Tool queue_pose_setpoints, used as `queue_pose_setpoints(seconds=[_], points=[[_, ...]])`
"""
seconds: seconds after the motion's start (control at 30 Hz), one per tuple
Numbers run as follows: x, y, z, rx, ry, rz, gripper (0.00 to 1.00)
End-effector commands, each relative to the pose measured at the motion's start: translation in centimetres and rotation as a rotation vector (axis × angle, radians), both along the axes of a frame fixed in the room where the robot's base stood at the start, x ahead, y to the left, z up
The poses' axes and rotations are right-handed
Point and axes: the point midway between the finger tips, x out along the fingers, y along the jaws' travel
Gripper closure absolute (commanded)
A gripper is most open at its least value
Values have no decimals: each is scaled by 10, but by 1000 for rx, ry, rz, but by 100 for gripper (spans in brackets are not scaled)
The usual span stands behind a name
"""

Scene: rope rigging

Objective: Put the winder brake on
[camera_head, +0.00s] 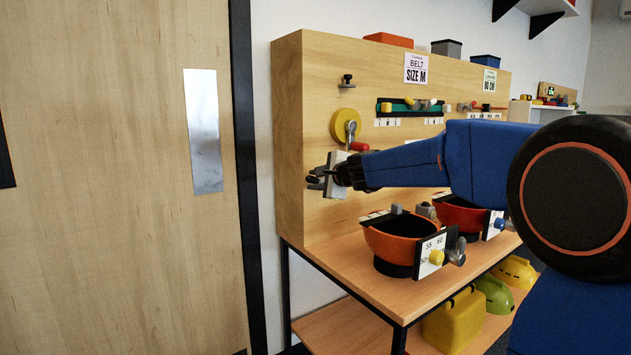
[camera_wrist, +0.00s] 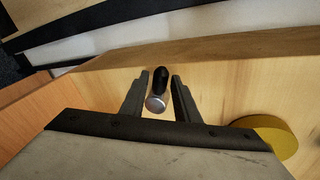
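The yellow winder disc (camera_head: 344,124) is on the upright wooden board, with a grey crank and a red handle (camera_head: 359,146). It also shows at the right edge of the wrist view (camera_wrist: 268,134). My gripper (camera_head: 316,180) is in front of the board, below and left of the disc. In the wrist view, its two fingers (camera_wrist: 160,80) are open on either side of a dark lever or peg with a round silver end (camera_wrist: 156,103). A narrow gap shows beside each finger. I cannot tell for sure that this is the winder brake; in the head view my gripper mostly hides it.
A small black knob (camera_head: 347,81) is on the board above the disc. Orange (camera_head: 391,243) and red bowls with scales stand on the wooden shelf below my arm. A belt rail (camera_head: 411,106) is to the right. A door is at the left.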

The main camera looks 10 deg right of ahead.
Motion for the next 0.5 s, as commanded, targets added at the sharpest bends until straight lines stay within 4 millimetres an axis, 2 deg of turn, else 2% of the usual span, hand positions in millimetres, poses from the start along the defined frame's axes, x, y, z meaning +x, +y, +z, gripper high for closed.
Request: queue_pose_setpoints(seconds=[0.03,0.1,0.5], points=[[0,0,0,0,0,0,85],[0,0,0,0,0,0,100],[0,-1,2,40,17,0,100]])
